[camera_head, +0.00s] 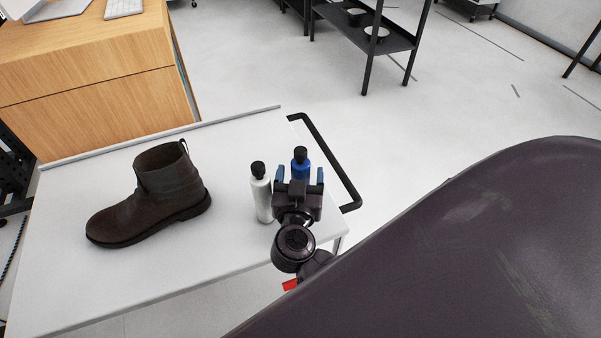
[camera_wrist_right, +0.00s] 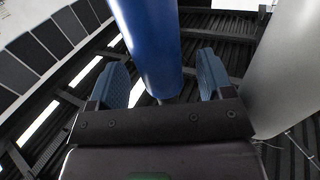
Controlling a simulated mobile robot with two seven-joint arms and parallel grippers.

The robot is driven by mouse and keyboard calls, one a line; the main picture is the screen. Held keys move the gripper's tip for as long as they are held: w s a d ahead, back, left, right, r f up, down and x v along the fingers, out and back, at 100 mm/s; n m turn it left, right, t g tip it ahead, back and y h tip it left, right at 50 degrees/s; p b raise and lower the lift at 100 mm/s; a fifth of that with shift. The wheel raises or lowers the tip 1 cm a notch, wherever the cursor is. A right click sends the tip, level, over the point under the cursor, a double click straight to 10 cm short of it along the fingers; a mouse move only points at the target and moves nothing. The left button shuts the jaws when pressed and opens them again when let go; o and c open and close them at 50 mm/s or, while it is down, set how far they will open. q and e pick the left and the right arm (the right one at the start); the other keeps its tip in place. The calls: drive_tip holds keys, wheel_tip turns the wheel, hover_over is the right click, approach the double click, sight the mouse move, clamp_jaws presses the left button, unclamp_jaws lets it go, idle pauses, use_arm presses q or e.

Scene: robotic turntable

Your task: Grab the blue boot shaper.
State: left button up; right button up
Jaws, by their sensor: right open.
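The blue boot shaper (camera_head: 300,160) is a blue bottle with a black cap, standing upright near the right end of the white tabletop. My right gripper (camera_head: 300,176) is open in front of it, and hides its lower part in the head view. In the right wrist view the blue bottle (camera_wrist_right: 150,40) shows between the two blue-padded fingers of my right gripper (camera_wrist_right: 164,80). I cannot tell whether the fingers touch it. My left gripper is in neither view.
A white bottle (camera_head: 261,193) with a black cap stands just left of the gripper; it shows at right in the wrist view (camera_wrist_right: 282,65). A dark brown boot (camera_head: 150,205) stands farther left on the white table (camera_head: 90,290). A black handle (camera_head: 330,160) lines the right edge.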

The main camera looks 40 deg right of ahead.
drive_tip(key=shift+x, duration=0.9)
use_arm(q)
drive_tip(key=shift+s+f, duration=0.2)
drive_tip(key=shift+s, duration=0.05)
use_arm(e)
drive_tip(key=c, duration=1)
